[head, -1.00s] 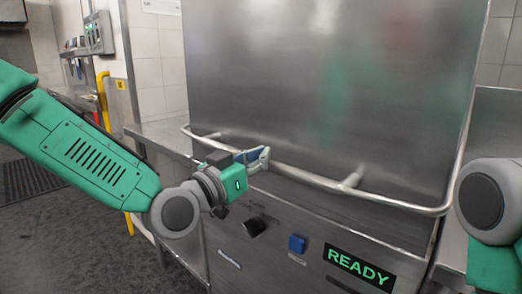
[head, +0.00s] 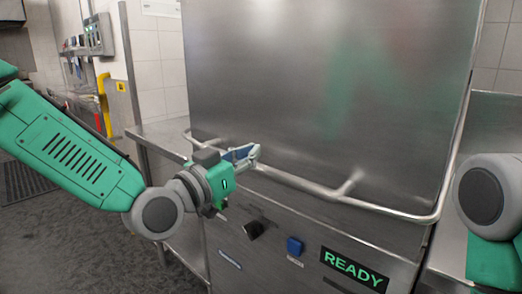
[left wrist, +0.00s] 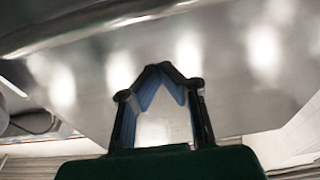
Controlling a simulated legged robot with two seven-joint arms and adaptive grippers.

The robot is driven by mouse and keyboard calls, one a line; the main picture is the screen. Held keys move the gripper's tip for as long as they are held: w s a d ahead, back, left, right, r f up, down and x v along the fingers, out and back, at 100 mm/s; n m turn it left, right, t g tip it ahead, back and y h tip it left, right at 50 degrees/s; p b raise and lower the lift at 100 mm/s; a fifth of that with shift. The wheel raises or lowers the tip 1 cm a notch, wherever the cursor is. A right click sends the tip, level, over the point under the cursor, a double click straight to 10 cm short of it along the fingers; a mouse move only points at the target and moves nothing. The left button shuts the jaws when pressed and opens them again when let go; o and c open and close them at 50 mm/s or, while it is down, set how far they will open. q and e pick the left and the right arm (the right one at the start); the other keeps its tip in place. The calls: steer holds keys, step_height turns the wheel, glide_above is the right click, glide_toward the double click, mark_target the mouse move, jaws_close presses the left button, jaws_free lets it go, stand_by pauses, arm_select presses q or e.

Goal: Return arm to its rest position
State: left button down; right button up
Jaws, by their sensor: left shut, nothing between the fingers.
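My left arm (head: 70,148) comes in from the left in the head view, green with grey joints. My left gripper (head: 252,153) is in front of the steel machine, close to its bar handle (head: 300,182). In the left wrist view the fingertips (left wrist: 160,68) meet in a point, with nothing held between them. I cannot tell whether the fingers touch the bar. Part of my right arm (head: 485,200) shows at the right edge; its gripper is out of view.
The machine's steel hood (head: 330,80) fills the middle. Its front has a blue button (head: 295,246) and a green READY display (head: 354,268). A steel counter (head: 165,138) stands at left, another (head: 490,130) at right. The dark floor (head: 70,245) at lower left is open.

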arm_select(q)
steer(key=r+v, duration=0.1)
steer(key=v, duration=0.5)
steer(key=s+a+f+n+g+y, duration=0.1)
steer(key=s+a+f+g+y, duration=0.15)
steer(key=f, duration=0.75)
steer(key=s+a+f+n+g+y, duration=0.1)
steer(key=s+f+g, duration=0.15)
steer(key=f, duration=0.75)
steer(key=s+a+f+n+g+y, duration=0.15)
steer(key=s+f, duration=0.25)
steer(key=f, duration=0.6)
steer(key=s+a+f+n+g+y, duration=0.1)
steer(key=s+a+f+g+y, duration=0.1)
steer(key=s, duration=0.5)
steer(key=s+a+f+n+g+y, duration=0.1)
steer(key=s+a+f+g+y, duration=0.1)
steer(key=s+a+f, duration=0.4)
steer(key=s+a+f+n+g+y, duration=0.1)
steer(key=s+a+f+g, duration=0.3)
steer(key=s+f, duration=0.4)
steer(key=shift+s+a+g+y, duration=0.4)
steer(key=shift+s+y, duration=0.1)
steer(key=shift+y, duration=0.3)
steer(key=shift+w, duration=0.1)
